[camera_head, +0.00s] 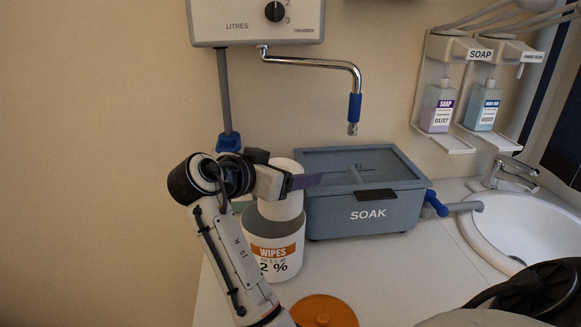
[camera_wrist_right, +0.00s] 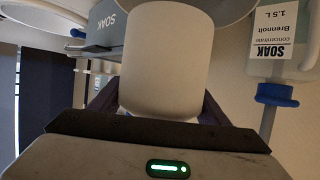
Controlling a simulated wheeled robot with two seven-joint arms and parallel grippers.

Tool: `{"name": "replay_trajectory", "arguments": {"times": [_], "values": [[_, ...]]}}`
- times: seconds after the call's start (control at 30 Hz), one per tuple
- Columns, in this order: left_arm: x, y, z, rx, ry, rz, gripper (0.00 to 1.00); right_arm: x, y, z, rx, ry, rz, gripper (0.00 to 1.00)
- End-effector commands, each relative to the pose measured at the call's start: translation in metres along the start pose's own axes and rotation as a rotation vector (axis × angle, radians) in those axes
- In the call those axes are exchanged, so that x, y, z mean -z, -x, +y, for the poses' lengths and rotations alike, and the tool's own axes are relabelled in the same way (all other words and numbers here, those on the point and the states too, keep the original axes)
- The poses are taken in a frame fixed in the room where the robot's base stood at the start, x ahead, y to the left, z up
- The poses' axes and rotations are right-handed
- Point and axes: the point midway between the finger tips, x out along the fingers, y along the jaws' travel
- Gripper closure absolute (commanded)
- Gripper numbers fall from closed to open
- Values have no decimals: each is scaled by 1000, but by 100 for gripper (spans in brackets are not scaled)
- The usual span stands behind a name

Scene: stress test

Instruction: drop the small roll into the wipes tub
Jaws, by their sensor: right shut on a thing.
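The small roll (camera_head: 281,208) is a plain white cylinder, upright in the head view. My right gripper (camera_head: 292,182) is shut on it, with a finger crossing its upper part. In the right wrist view the roll (camera_wrist_right: 165,60) fills the space between the fingers. The wipes tub (camera_head: 273,259) is white with an orange label and is open at the top. The roll's lower end overlaps the tub's mouth; I cannot tell whether it is below the rim. My left gripper is not in view.
An orange lid (camera_head: 323,312) lies on the counter in front of the tub. A grey-blue SOAK box (camera_head: 367,214) with a clear lid stands right of it. A swivel spout (camera_head: 354,108) hangs above. A sink (camera_head: 515,225) is at the right, soap dispensers (camera_head: 438,108) on the wall.

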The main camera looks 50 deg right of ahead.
Motion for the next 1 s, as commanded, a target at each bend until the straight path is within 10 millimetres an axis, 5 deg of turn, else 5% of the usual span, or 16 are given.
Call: {"name": "replay_trajectory", "arguments": {"times": [0.27,0.3,0.4,0.77,1.0], "values": [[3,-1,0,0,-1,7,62,0,0,0,1,-1,1,58],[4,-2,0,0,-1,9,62,0,0,0,1,-1,1,24],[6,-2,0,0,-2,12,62,0,0,0,1,-1,1,9],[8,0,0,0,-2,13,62,0,6,0,2,1,-1,9],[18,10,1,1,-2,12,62,2,48,-1,4,2,-2,9]]}}
